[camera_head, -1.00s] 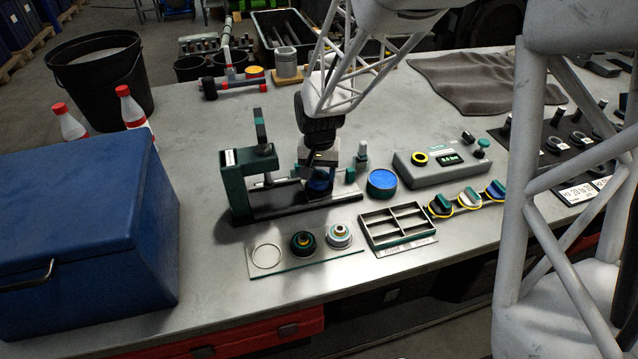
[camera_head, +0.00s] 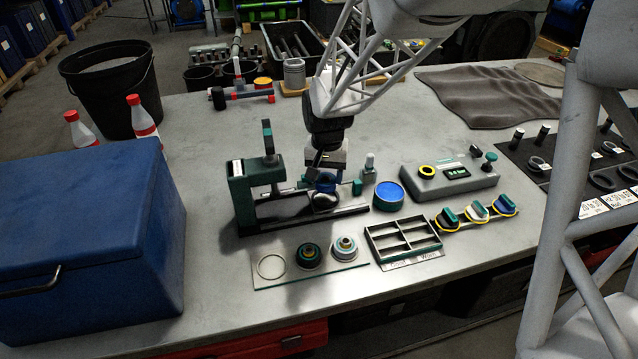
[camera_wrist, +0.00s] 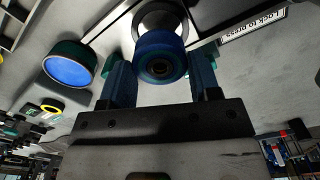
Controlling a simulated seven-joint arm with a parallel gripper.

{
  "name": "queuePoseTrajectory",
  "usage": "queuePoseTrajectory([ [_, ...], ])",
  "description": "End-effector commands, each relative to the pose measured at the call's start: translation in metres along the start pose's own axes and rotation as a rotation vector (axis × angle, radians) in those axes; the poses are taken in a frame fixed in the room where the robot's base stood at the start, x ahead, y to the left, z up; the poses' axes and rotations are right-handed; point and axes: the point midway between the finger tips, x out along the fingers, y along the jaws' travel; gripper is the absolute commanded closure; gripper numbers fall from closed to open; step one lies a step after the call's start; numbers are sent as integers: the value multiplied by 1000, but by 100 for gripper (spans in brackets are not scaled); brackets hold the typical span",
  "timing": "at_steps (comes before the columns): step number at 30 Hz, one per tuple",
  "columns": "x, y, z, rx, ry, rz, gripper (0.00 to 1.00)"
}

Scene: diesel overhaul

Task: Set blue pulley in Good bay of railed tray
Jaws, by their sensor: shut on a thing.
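My gripper (camera_head: 325,178) is shut on the blue pulley (camera_wrist: 161,58); its fingers lie on both sides of it in the wrist view. In the head view the blue pulley (camera_head: 325,187) shows just under the jaws, at the green press fixture (camera_head: 244,192). A pale, silvery round part (camera_head: 325,201) shows just below it; I cannot tell if they touch. The railed tray (camera_head: 404,241), a grey frame with several compartments, lies at the front, right of the gripper. Its bays look empty, and its front labels are too small to read surely.
A blue-topped round tin (camera_head: 388,195) and a grey gauge box (camera_head: 449,181) stand right of the fixture. A plate (camera_head: 292,277) with a dark green pulley and a pale pulley lies in front. Coloured-handled items (camera_head: 477,212) lie right of the tray.

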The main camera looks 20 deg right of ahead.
Motion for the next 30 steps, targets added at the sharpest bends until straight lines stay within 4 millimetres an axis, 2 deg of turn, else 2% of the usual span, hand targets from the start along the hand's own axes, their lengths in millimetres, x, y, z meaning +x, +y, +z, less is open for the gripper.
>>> queuePoseTrajectory([
  [8,-1,2,1,6,1,0,71],
  [14,-5,16,6,43,2,-1,71],
  [20,-13,45,19,123,3,-1,71],
  [30,-26,105,56,310,3,-1,71],
])
